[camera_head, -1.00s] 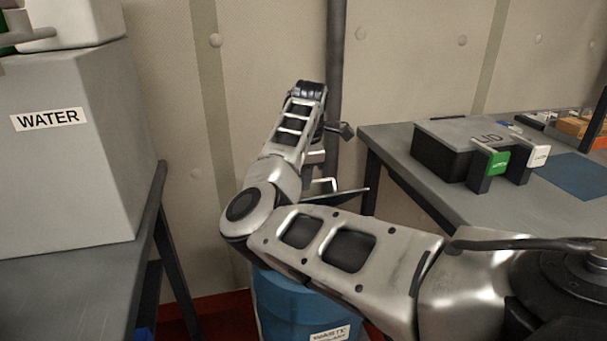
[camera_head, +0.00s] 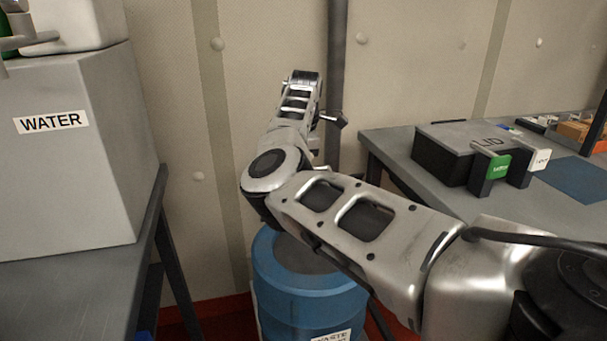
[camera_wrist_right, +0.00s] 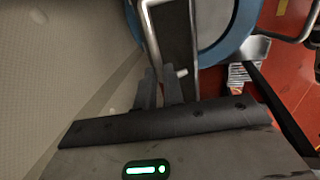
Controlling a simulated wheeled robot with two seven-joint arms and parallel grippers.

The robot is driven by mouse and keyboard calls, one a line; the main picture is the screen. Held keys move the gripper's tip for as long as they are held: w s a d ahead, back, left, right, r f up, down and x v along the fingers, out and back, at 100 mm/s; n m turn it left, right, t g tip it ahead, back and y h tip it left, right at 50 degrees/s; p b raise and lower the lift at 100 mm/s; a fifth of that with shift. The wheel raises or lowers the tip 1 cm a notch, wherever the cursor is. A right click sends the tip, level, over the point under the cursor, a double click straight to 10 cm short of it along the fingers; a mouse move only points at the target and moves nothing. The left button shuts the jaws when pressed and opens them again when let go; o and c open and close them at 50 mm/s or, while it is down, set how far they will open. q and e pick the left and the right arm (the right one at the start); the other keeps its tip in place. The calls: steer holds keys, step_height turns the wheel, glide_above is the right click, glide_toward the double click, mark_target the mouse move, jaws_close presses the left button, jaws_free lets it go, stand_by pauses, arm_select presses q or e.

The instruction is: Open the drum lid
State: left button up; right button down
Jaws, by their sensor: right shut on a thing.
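The blue drum (camera_head: 308,298) stands on the floor below my right arm in the head view. Its blue rim surrounds a dark grey round area at the top. The rim also shows in the wrist view (camera_wrist_right: 232,35). There, a dark panel (camera_wrist_right: 178,40), apparently the lid seen nearly edge-on, stands up beside the rim. A thin metal bar (camera_wrist_right: 149,32), apparently its handle, runs along it. My right gripper (camera_wrist_right: 160,78) is shut on this handle, though the contact is hard to see. In the head view my forearm hides the gripper and most of the lid. My left gripper is not in view.
A grey table (camera_head: 455,207) at the right bears a dark box marked LID (camera_head: 450,150). A grey WATER tank (camera_head: 70,175) stands on the left table (camera_head: 75,285). A dark vertical pipe (camera_head: 337,90) runs up the wall behind my arm.

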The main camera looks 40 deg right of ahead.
steer(key=shift+w+d+r, duration=0.2)
steer(key=shift+w+d, duration=0.05)
steer(key=shift+w, duration=0.2)
steer(key=shift+w+d+r, duration=0.15)
steer(key=shift+w+d, duration=0.05)
steer(key=shift+w, duration=0.2)
steer(key=c, duration=1.5)
jaws_free()
steer(key=v, duration=1.6)
